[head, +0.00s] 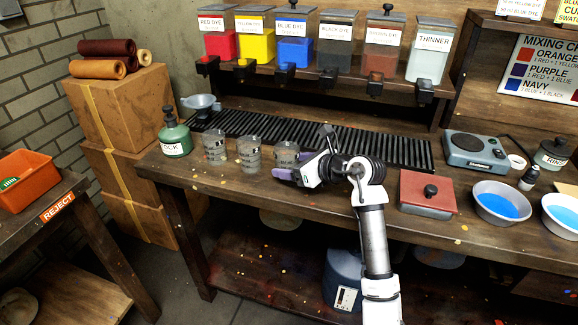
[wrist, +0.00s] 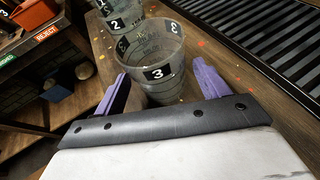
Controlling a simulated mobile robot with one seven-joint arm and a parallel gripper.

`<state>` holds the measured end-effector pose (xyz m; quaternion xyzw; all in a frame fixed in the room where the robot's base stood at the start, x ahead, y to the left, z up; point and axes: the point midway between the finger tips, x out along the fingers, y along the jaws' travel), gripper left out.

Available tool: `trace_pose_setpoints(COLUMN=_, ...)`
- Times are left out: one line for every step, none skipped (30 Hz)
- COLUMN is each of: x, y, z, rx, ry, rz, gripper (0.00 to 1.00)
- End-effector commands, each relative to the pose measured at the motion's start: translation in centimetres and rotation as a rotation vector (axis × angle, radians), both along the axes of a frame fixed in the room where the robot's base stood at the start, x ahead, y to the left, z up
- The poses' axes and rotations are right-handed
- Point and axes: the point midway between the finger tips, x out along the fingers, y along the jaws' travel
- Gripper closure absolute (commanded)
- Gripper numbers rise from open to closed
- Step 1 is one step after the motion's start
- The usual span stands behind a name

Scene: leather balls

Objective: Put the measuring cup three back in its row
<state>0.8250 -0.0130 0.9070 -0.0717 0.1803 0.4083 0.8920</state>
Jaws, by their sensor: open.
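Measuring cup three (head: 286,153) is a clear grey cup standing upright on the bench, at the right end of a line of three cups. In the wrist view its black "3" label (wrist: 158,73) faces me. My gripper (head: 288,174) is low at the cup, coming from the right. In the wrist view my gripper (wrist: 161,84) is open, with one purple finger on either side of the cup. I cannot tell whether the fingers touch it. Cup two (head: 249,153) and cup one (head: 215,146) stand to its left; cup two also shows behind cup three in the wrist view (wrist: 118,20).
A green bottle (head: 174,137) stands left of the cups. A black slatted rack (head: 340,140) runs behind them. A red lidded box (head: 427,193), a scale (head: 473,152) and a blue-filled bowl (head: 501,203) are to the right. Dye bins hang above.

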Motion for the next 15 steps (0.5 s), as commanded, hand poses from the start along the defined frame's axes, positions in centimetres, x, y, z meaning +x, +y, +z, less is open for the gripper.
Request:
trace_pose_setpoints(x=-0.6, y=-0.9, z=0.0, rx=-0.003, ry=-0.001, rz=-0.004, gripper=0.26)
trace_pose_setpoints(x=-1.0, y=-1.4, z=0.3, rx=-0.002, ry=-0.002, rz=-0.004, gripper=0.26)
trace_pose_setpoints(x=-1.6, y=-2.0, z=0.6, rx=-0.003, ry=-0.003, rz=-0.004, gripper=0.26)
trace_pose_setpoints(x=-2.0, y=-2.5, z=0.8, rx=-0.003, ry=-0.002, rz=-0.004, gripper=0.26)
trace_pose_setpoints(x=-2.4, y=-3.0, z=1.1, rx=-0.003, ry=-0.003, rz=-0.004, gripper=0.26)
trace_pose_setpoints(x=-2.9, y=-3.6, z=1.5, rx=-0.003, ry=-0.002, rz=-0.004, gripper=0.26)
trace_pose_setpoints(x=-3.3, y=-4.1, z=1.7, rx=-0.003, ry=-0.002, rz=-0.004, gripper=0.26)
trace_pose_setpoints(x=-3.7, y=-4.5, z=2.0, rx=-0.002, ry=-0.001, rz=-0.003, gripper=0.26)
trace_pose_setpoints(x=-4.2, y=-5.0, z=2.2, rx=-0.003, ry=0.0, rz=-0.003, gripper=0.26)
trace_pose_setpoints(x=-4.5, y=-5.4, z=2.5, rx=-0.002, ry=-0.001, rz=-0.002, gripper=0.26)
trace_pose_setpoints(x=-4.8, y=-5.7, z=2.7, rx=-0.003, ry=-0.002, rz=-0.002, gripper=0.26)
trace_pose_setpoints(x=-5.2, y=-6.1, z=2.9, rx=-0.004, ry=-0.001, rz=-0.002, gripper=0.26)
trace_pose_setpoints(x=-5.4, y=-6.4, z=3.1, rx=-0.003, ry=0.0, rz=-0.002, gripper=0.26)
trace_pose_setpoints(x=-5.6, y=-6.6, z=3.3, rx=-0.003, ry=0.0, rz=-0.001, gripper=0.26)
trace_pose_setpoints(x=-5.8, y=-6.9, z=3.4, rx=-0.001, ry=0.0, rz=-0.002, gripper=0.26)
